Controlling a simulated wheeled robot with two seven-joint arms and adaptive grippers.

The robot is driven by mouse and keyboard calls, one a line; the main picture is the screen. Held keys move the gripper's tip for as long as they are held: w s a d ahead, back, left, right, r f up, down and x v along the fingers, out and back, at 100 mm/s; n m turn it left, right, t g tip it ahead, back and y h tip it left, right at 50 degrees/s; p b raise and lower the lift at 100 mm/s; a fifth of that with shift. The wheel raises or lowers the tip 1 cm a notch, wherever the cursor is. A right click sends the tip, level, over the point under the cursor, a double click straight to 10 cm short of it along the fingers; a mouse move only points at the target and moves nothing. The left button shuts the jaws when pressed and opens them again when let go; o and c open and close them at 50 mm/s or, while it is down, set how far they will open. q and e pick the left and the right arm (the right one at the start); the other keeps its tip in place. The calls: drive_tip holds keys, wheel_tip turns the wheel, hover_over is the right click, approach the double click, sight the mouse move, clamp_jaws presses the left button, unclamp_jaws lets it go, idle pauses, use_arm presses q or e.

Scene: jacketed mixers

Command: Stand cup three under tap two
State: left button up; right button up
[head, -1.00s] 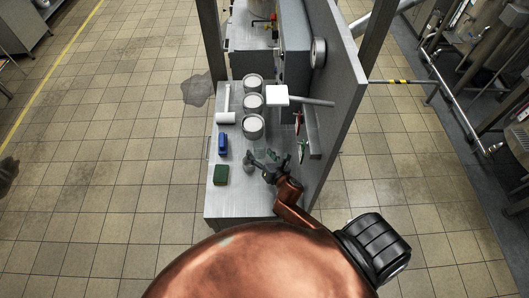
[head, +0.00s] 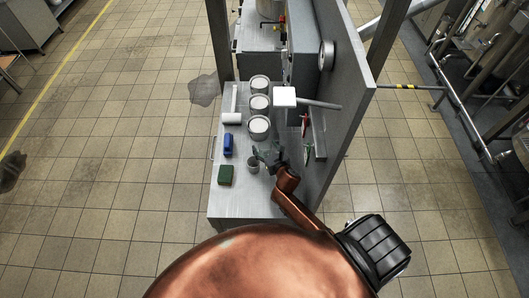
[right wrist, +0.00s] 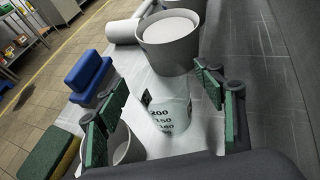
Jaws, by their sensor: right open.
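My right gripper (head: 268,155) is open over the near part of the steel bench (head: 240,203). In the right wrist view its fingers (right wrist: 163,105) stand on either side of a clear graduated cup (right wrist: 170,113), with gaps on both sides. A plain grey cup (right wrist: 124,147) stands by the left finger; it also shows in the head view (head: 253,165). I see no label telling which cup is cup three. Red (head: 305,125) and green (head: 307,156) handles sit on the upright panel, right of the gripper; I cannot tell which is tap two. My left gripper is out of view.
Three white-filled pots (head: 259,127) stand in a row farther back. A blue block (head: 228,145), a green sponge (head: 225,175) and a white roll (head: 231,118) lie along the left side. The upright panel (head: 340,130) bounds the right. The front left of the bench is clear.

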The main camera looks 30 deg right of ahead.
drive_tip(key=shift+w+f, duration=0.2)
drive_tip(key=shift+w, duration=0.1)
drive_tip(key=shift+s, duration=0.1)
drive_tip(key=shift+c, duration=0.3)
drive_tip(key=c, duration=1.2)
drive_tip(key=shift+o, duration=0.2)
drive_tip(key=shift+r, duration=0.15)
